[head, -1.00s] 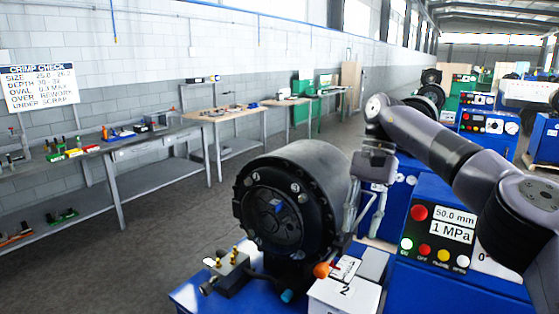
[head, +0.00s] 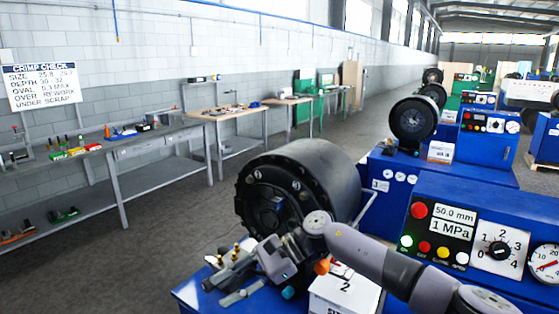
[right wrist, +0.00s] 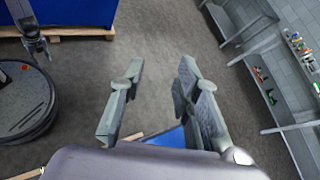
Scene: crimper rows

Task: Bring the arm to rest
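My right arm reaches in from the lower right in the head view. Its gripper (head: 238,282) is low in front of the black round crimper head (head: 300,180), over the small tools at the front of the blue bench. In the right wrist view the two fingers of the right gripper (right wrist: 158,78) stand apart, with only floor and a bit of blue between them. The left arm does not show in the head view.
The control box (head: 440,235) reads 50.0 mm and 1 MPa. A white box marked 2 (head: 343,296) and an orange knob (head: 321,267) are close to the right arm. A grey shelf bench (head: 100,150) lines the wall. Grey floor (head: 150,260) is open left of the crimper.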

